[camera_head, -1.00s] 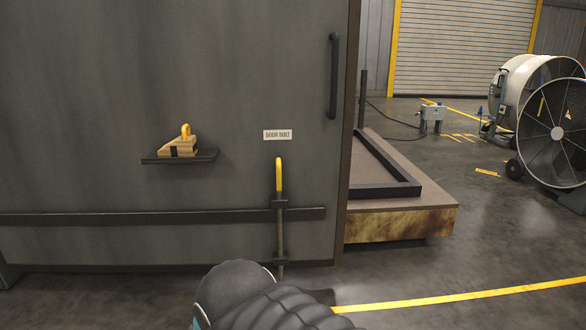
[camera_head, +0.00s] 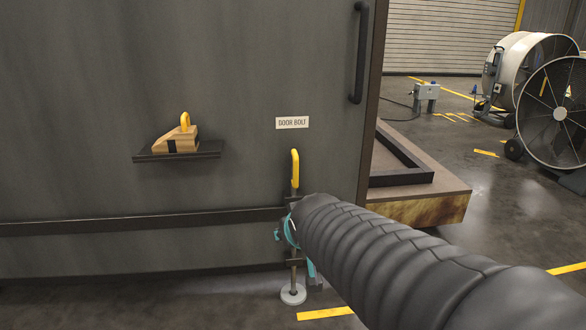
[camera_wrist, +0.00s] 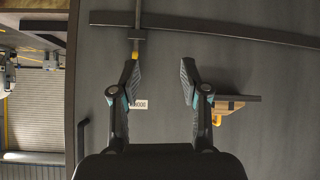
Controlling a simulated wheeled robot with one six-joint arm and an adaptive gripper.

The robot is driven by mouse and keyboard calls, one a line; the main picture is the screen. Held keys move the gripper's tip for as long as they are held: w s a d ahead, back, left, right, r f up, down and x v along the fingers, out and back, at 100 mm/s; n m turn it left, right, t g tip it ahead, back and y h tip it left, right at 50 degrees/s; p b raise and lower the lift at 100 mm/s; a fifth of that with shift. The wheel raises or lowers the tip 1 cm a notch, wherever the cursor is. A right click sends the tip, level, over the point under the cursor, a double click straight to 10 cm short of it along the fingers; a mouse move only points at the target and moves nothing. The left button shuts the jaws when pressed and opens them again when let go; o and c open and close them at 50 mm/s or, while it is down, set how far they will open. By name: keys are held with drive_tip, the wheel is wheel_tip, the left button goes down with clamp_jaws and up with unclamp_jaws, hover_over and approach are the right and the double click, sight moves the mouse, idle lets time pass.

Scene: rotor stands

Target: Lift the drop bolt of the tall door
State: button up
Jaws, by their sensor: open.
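The drop bolt (camera_head: 295,168) hangs upright on the tall dark door (camera_head: 90,90), under a "DOOR BOLT" label (camera_head: 292,123). It has a yellow hooked grip on a thin rod. Below is a round pale piece (camera_head: 293,294) on the floor. My arm hides part of the rod in the head view. The wrist view is turned over, so the yellow grip of the bolt (camera_wrist: 135,57) shows near the top. My gripper (camera_wrist: 159,68) is open and empty. The yellow grip shows beside its left fingertip, not between the fingers; I cannot tell whether they touch.
A shelf (camera_head: 214,149) on the door holds a wooden wedge (camera_head: 180,142) with a yellow handle. A dark pull handle (camera_head: 360,55) stands at the door's right edge. A low platform (camera_head: 440,195) lies beyond that edge. Large fans (camera_head: 555,110) stand at the right.

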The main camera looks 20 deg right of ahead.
drive_tip(key=w+d+f+t+h+b, duration=0.1)
drive_tip(key=w+d+t, duration=0.1)
drive_tip(key=w+d, duration=0.35)
drive_tip(key=w+d+t, duration=0.2)
drive_tip(key=w+d, duration=0.1)
drive_tip(key=w, duration=0.5)
drive_tip(key=t+y+b, duration=0.1)
drive_tip(key=t+y, duration=0.1)
drive_tip(key=t, duration=0.2)
approach(297, 167)
drive_tip(key=w, duration=0.7)
drive_tip(key=w+p, duration=0.1)
drive_tip(key=w, duration=0.2)
drive_tip(key=shift+w+d+f, duration=0.15)
drive_tip(key=shift+w+d, duration=0.2)
drive_tip(key=shift+w, duration=0.05)
clamp_jaws()
